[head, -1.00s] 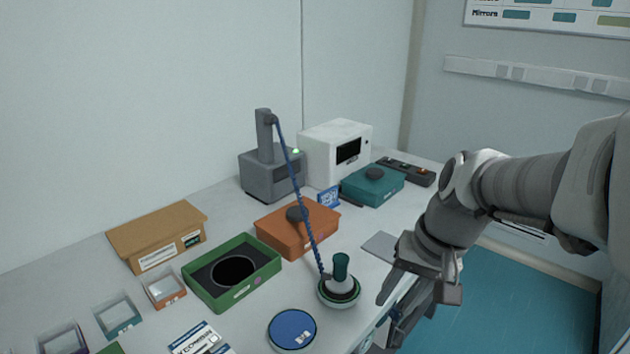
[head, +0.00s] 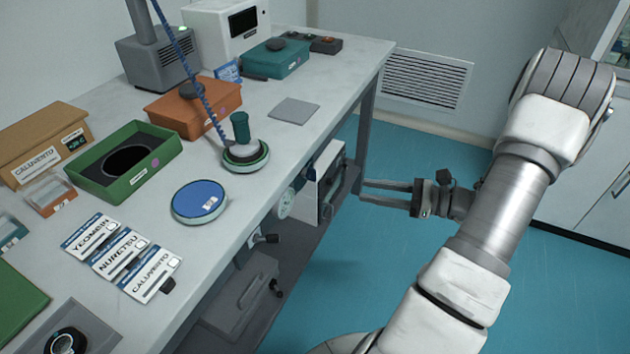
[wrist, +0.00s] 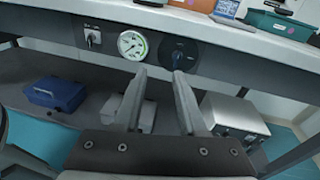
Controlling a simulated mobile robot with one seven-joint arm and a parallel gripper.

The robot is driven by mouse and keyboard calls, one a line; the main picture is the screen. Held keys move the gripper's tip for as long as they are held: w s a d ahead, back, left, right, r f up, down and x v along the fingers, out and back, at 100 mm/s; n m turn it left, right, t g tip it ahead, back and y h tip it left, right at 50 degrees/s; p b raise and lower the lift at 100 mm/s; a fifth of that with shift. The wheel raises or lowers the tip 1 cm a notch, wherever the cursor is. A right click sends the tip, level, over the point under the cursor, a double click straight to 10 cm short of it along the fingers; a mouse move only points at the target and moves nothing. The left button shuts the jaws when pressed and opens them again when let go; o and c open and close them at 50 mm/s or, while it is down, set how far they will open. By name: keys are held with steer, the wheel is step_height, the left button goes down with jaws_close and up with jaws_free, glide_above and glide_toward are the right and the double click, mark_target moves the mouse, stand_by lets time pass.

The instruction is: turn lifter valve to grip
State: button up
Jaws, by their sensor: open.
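A dark round knob (wrist: 180,51), which looks like the lifter valve, sits on the front rail under the tabletop, right of a round gauge (wrist: 133,44). Its pointer setting is too small to read. My gripper (wrist: 158,75) is open and empty, its fingers pointing toward the rail, with the knob above the right fingertip. In the head view my gripper (head: 362,190) is low in front of the table, apart from the rail. The gauge (head: 285,203) also shows there edge-on. The lifter (head: 240,150), with a green handle and blue coiled hose, stands on the tabletop.
A small switch (wrist: 93,38) is left of the gauge. Below, a shelf holds a blue case (wrist: 55,93) and a metal box (wrist: 234,115). A blue disc (head: 199,201), green tray (head: 165,150) and orange box (head: 215,98) are on the tabletop. The floor before the table is clear.

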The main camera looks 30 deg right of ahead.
mark_target(316, 173)
steer(key=d+f+m+t+h, duration=0.1)
steer(key=d+f+m+t, duration=0.2)
steer(key=b+x, duration=0.4)
steer(key=x, duration=1.2)
steer(key=shift+a+r, duration=0.1)
steer(key=shift+a, duration=0.35)
jaws_close()
